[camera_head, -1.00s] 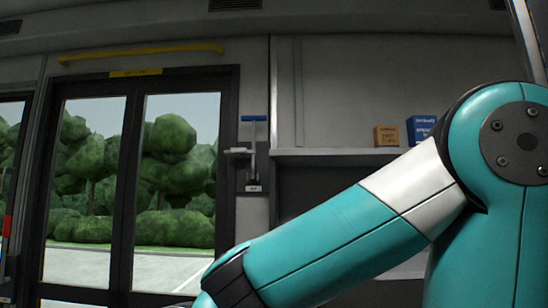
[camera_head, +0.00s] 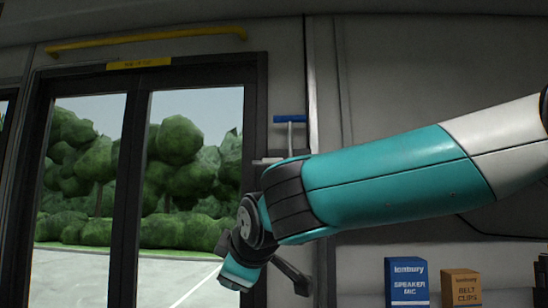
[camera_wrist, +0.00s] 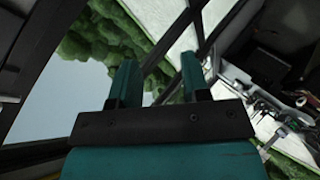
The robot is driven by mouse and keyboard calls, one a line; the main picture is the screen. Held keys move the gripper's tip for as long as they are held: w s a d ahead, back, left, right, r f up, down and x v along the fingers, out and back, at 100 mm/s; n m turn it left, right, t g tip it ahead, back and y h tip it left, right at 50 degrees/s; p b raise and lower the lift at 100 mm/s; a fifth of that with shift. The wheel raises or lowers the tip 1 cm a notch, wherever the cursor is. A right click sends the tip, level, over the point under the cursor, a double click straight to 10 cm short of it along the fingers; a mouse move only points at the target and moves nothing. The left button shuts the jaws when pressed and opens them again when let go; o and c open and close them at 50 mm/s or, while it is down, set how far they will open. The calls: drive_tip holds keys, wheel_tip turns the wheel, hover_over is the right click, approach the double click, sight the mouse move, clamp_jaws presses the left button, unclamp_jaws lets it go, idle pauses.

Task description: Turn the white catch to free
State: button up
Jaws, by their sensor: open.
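A pale piece (camera_head: 268,160), likely the white catch, shows just right of the door frame in the head view, mostly hidden behind my arm. Above it is a blue T-shaped handle (camera_head: 290,118) on a pale stem. My gripper is at the arm's lower end in front of the door glass, but its fingertips cannot be made out there. In the wrist view my gripper (camera_wrist: 158,75) has two teal fingers standing apart with nothing between them. I cannot make out the catch in the wrist view.
The glazed double door (camera_head: 138,180) has a yellow rail (camera_head: 145,38) above it. At the lower right, a blue speaker mic box (camera_head: 406,282) and a brown belt clips box (camera_head: 461,288) stand side by side. Cluttered equipment (camera_wrist: 285,105) fills the wrist view's right side.

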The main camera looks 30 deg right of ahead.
drive_tip(key=w+d+r+t+h+p, duration=0.1)
drive_tip(key=d+r+t+h+p, duration=0.2)
drive_tip(key=r, duration=0.8)
drive_tip(key=w+d+r+t+h+p, duration=0.1)
drive_tip(key=d+r+h, duration=0.4)
drive_tip(key=r, duration=0.7)
drive_tip(key=shift+h, duration=0.4)
drive_tip(key=p+x, duration=0.2)
drive_tip(key=x, duration=0.3)
drive_tip(key=p+x, duration=0.2)
drive_tip(key=x, duration=0.3)
drive_tip(key=p+x, duration=0.2)
drive_tip(key=x, duration=0.3)
drive_tip(key=shift+w+a+f+p, duration=0.15)
drive_tip(key=shift+w+f+p, duration=0.1)
drive_tip(key=shift+f+p, duration=0.1)
drive_tip(key=shift+w+d+f, duration=0.15)
drive_tip(key=shift+w+d, duration=0.1)
drive_tip(key=shift+w, duration=0.2)
clamp_jaws()
